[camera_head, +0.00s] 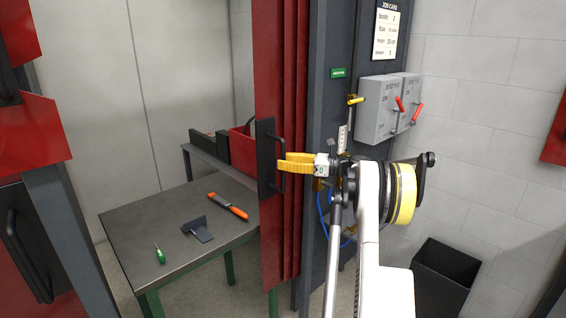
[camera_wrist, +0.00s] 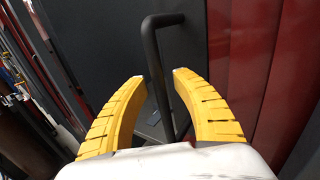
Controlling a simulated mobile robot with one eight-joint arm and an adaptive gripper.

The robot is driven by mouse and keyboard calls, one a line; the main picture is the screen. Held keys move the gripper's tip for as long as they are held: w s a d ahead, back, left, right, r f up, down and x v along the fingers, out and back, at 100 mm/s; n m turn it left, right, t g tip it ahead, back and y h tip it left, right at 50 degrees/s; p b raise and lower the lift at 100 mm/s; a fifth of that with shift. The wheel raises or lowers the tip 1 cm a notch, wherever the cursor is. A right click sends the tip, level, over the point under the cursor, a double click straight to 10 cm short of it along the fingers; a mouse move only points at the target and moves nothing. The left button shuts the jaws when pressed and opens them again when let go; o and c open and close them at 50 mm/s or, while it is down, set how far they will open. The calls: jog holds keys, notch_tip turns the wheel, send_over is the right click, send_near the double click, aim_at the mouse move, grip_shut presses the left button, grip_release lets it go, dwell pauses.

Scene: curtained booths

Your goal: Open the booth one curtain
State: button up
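The red curtain (camera_head: 294,120) is gathered in narrow folds against the right-hand dark post, and the booth interior shows to its left. A black plate with a bar handle (camera_head: 280,150) is on the curtain's leading edge. My gripper (camera_head: 282,163) is at this handle, with its yellow fingers reaching it from the right. In the wrist view, the handle bar (camera_wrist: 153,62) passes between the two fingertips (camera_wrist: 160,76). The fingers are apart, with a visible gap beside the bar, so I see no firm grip. The red cloth also shows in the wrist view (camera_wrist: 240,60).
Inside the booth, a grey table (camera_head: 135,225) holds an orange-handled tool (camera_head: 228,206), a dark bracket (camera_head: 198,229) and a green screwdriver (camera_head: 159,253). A black bin (camera_head: 443,278) stands at lower right.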

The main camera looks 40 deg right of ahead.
jog(key=shift+s, duration=0.1)
jog(key=v, duration=1.1)
jog(key=shift+s+d, duration=0.25)
jog(key=shift+s, duration=0.05)
